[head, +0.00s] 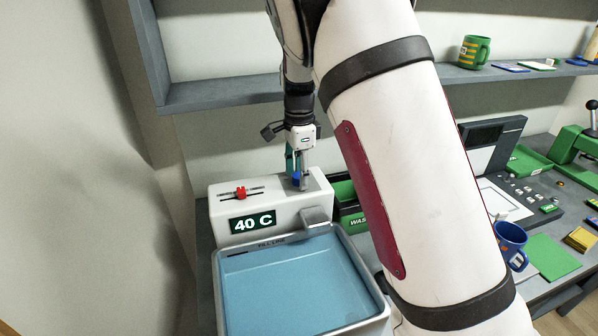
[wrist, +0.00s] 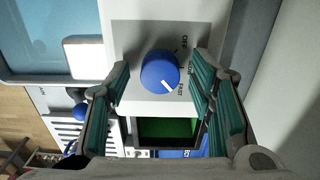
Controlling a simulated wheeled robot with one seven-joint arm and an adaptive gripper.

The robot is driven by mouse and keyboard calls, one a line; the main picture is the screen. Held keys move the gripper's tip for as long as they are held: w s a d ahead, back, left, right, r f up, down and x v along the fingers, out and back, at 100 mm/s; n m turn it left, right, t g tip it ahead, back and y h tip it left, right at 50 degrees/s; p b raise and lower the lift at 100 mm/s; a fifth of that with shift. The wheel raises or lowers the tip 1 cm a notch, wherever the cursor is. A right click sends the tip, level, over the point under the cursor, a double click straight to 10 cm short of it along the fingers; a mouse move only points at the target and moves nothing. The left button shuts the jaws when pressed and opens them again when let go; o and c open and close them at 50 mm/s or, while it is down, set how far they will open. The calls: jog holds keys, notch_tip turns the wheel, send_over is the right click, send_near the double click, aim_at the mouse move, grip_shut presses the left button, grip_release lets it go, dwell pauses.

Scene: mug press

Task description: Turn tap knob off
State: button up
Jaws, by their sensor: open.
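The blue tap knob (wrist: 160,73) sits on the white top of the water unit, with a white pointer mark and small printed labels beside it. My gripper (wrist: 160,66) is open, with one teal-padded finger on each side of the knob and gaps showing. In the head view the gripper (head: 298,168) points down over the unit's right end, and the knob (head: 296,180) shows partly behind the fingers.
A red slider (head: 240,193) and a 40 C display (head: 252,222) are left of the knob. The spout (head: 315,217) overhangs a blue water basin (head: 290,285) in front. A green bin (head: 350,220) stands close on the right. A shelf (head: 225,92) runs behind my arm.

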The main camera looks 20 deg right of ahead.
jog(key=shift+c, duration=0.4)
jog(key=c, duration=1.1)
jog(key=shift+n, duration=0.3)
jog(key=n, duration=0.4)
jog(key=n+b, duration=0.1)
jog(key=n, duration=0.4)
jog(key=shift+n, duration=0.4)
jog(key=n, duration=0.5)
jog(key=shift+d+b, duration=0.1)
jog(key=shift+b, duration=0.3)
jog(key=n, duration=0.4)
jog(key=shift+n, duration=0.4)
